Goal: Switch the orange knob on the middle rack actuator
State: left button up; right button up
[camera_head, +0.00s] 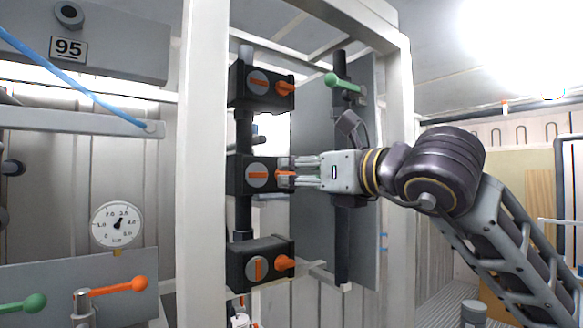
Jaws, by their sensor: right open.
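Three black actuators are stacked on a dark vertical pipe inside a white frame. The middle actuator (238,174) has a round grey dial with a horizontal orange bar. Its orange knob (285,175) sticks out of its right side. My right gripper (297,174) comes in from the right, level with this knob. Its fingers are open, with the tips around or just beside the knob; I cannot tell whether they touch it. Part of the knob is hidden by the fingers. My left gripper is not in view.
The upper actuator (243,84) and lower actuator (240,263) have similar orange knobs close above and below. White frame posts (204,160) stand on both sides. A green-handled lever (333,80) is at upper right, and a pressure gauge (116,224) at left.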

aim_at(288, 173)
jog(key=shift+p+x, duration=0.6)
jog(key=shift+x, duration=1.5)
jog(key=c, duration=1)
